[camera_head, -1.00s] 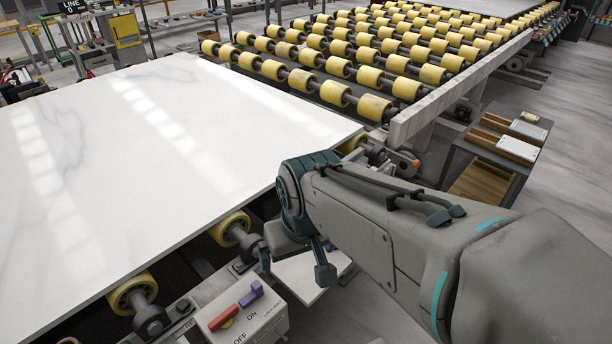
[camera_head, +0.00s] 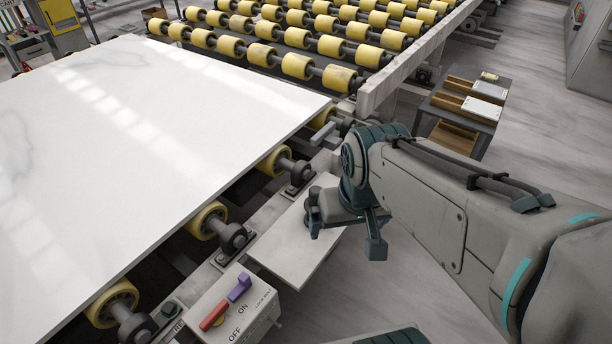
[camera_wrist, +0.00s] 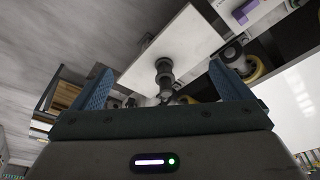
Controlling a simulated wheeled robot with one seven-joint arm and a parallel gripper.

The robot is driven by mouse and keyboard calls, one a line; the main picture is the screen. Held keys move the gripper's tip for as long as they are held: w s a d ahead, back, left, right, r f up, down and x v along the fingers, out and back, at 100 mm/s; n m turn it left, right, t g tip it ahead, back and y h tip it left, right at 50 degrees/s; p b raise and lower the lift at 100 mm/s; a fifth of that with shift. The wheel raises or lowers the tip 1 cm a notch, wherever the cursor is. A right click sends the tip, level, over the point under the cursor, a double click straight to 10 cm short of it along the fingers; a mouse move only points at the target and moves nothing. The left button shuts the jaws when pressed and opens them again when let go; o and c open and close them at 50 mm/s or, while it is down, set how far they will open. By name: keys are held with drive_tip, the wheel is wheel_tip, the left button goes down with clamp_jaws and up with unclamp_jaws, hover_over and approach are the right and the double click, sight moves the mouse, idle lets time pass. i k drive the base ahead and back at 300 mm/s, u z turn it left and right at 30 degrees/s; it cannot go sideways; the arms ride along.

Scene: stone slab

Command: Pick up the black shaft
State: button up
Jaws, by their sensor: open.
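The black shaft (camera_wrist: 164,76) shows in the wrist view as a dark, stepped, round piece against a pale plate (camera_wrist: 172,45). In that view it appears between the two blue fingers of my gripper (camera_wrist: 164,84), with space on both sides. How far it is from the fingertips is hard to tell. In the head view my gripper (camera_head: 345,238) is open over the pale plate (camera_head: 290,245) beside the roller line. I cannot make out the shaft there; my gripper may hide it.
A large white slab (camera_head: 150,130) lies on yellow rollers (camera_head: 207,220) at the left. A switch box (camera_head: 238,310) with red and purple switches stands at the front. A side table with wooden trays (camera_head: 455,138) stands at the back right. Grey floor is clear at the right.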

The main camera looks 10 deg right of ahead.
sight(314, 191)
drive_tip(key=z, duration=0.55)
drive_tip(key=k, duration=0.65)
drive_tip(key=z, duration=0.9)
drive_tip(key=i, duration=0.7)
drive_tip(key=u, duration=0.55)
drive_tip(key=i, duration=0.7)
drive_tip(key=u, duration=0.7)
